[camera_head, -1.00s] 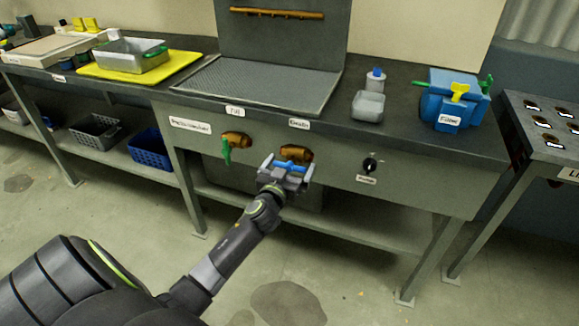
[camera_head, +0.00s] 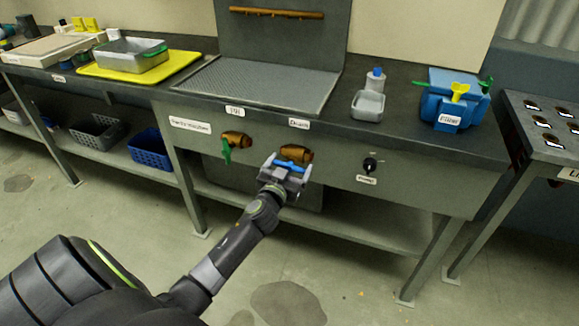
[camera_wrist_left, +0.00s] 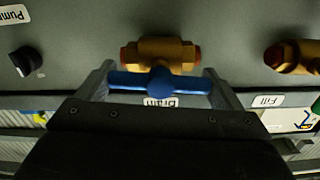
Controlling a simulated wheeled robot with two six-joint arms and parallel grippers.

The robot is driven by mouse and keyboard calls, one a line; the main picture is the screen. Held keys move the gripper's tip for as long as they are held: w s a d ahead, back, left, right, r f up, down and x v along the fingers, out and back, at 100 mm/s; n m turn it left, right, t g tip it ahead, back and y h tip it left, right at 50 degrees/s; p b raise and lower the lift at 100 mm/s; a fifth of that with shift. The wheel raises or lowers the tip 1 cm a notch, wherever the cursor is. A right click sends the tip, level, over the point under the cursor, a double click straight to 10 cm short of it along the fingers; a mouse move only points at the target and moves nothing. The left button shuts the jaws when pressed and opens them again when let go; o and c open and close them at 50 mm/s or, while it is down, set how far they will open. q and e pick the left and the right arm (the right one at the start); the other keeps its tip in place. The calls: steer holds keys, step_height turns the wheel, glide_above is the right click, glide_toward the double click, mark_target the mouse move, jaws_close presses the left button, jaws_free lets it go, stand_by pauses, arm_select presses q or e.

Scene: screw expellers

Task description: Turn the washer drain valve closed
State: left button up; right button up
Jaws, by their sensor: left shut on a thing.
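The drain valve has a brass body (camera_head: 296,153) on the front panel of the washer, under the "Drain" label (camera_head: 299,123). Its blue handle (camera_head: 290,166) lies roughly level, in line with the brass body. My left gripper (camera_head: 287,170) is shut on the blue handle, with a finger at each end. In the left wrist view, the handle (camera_wrist_left: 160,82) spans between the two fingers, and the brass body (camera_wrist_left: 161,53) shows behind it. My right gripper is not in view.
The fill valve's green handle (camera_head: 227,152) hangs down to the left of the drain valve. A black knob (camera_head: 370,164) sits to the right. A blue filter unit (camera_head: 449,103) and a grey container (camera_head: 368,105) stand on the countertop.

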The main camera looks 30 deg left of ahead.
arm_select(q)
steer(key=shift+m, duration=1.2)
steer(key=m, duration=0.2)
steer(key=shift+m, duration=0.4)
steer(key=m, duration=0.3)
steer(key=shift+m+p, duration=0.3)
steer(key=m, duration=0.2)
steer(key=shift+m, duration=0.3)
steer(key=m+p, duration=0.1)
steer(key=m, duration=0.1)
steer(key=shift+m, duration=0.3)
steer(key=shift+f+m, duration=0.1)
steer(key=shift+m, duration=1.4)
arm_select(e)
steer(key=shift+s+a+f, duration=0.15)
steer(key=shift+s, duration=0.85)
